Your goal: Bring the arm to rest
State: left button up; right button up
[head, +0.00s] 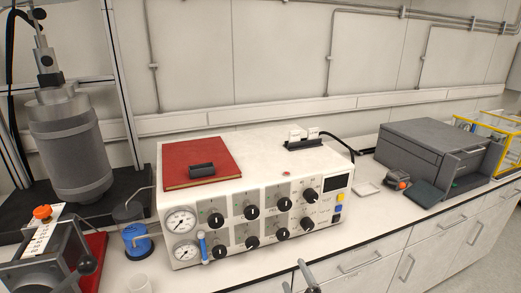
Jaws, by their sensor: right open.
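My right gripper (297,279) shows only in part at the bottom edge of the head view, a little right of the middle. Its grey fingers are apart, and I see nothing between them. It is in front of the control box and by the front edge of the bench. The rest of my right arm is out of the picture. My left gripper is not in view.
A white control box (262,170) with gauges and knobs stands on the bench, a red book (200,155) on top. A reactor vessel (68,145) stands left, a grey machine (425,148) right.

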pick_arm(q)
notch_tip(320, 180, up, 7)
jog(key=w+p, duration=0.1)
jog(key=p, duration=0.4)
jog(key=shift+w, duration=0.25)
pick_arm(e)
jog(key=s+d+m+g, duration=0.3)
jog(key=s+m, duration=0.1)
jog(key=s, duration=0.3)
jog(key=s+d+f+m+g+h, duration=0.1)
jog(key=s+d+m+g, duration=0.1)
jog(key=s+m, duration=0.3)
jog(key=s+d+f+m+g+h, duration=0.1)
jog(key=s+d+m+g, duration=0.2)
jog(key=s, duration=0.7)
jog(key=shift+d+m+g, duration=0.3)
jog(key=shift+m+g, duration=0.4)
jog(key=shift+g, duration=0.1)
